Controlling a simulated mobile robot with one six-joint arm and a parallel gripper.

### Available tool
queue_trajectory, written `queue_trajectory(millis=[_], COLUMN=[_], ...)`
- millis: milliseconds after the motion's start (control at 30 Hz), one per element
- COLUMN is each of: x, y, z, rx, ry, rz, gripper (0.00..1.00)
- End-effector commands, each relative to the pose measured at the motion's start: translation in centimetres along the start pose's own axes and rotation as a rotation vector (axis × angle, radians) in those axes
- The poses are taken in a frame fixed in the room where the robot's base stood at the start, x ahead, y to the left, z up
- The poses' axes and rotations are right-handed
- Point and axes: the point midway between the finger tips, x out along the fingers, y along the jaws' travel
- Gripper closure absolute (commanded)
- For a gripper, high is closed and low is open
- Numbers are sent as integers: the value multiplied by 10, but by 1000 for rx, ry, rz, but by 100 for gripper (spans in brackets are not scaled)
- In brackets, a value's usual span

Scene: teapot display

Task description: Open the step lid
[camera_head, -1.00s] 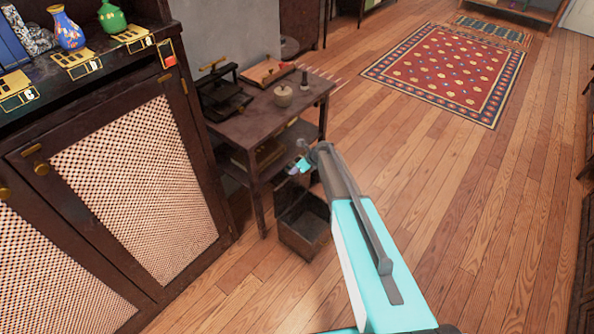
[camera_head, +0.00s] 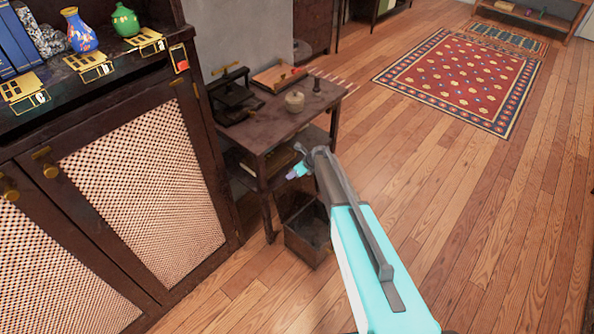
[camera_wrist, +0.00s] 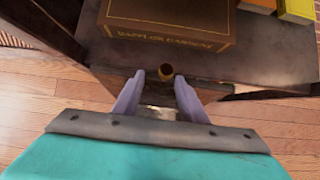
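A dark box (camera_head: 306,238) stands on the floor under the front of the small side table. Its top looks open, with a dark hollow inside, but my arm hides part of it and I cannot make out a separate lid. My gripper (camera_head: 298,171) is above the box, beside the table's lower shelf. In the wrist view my gripper (camera_wrist: 160,80) has its two pale fingers apart, with nothing held.
The side table (camera_head: 262,137) carries a dark press, a tray and a pale lidded pot. A brown lettered box (camera_wrist: 165,25) lies on its lower shelf. A cabinet with mesh doors (camera_head: 150,190) stands at left. Wooden floor is clear at right, with a red rug (camera_head: 460,80) behind.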

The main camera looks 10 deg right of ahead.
Motion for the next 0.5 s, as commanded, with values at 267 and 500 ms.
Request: queue_trajectory(millis=[267,500], x=[-4,-12], y=[-5,-5], z=[3,3], rx=[2,2], ry=[-6,-7], rz=[-7,-9], gripper=[62,62])
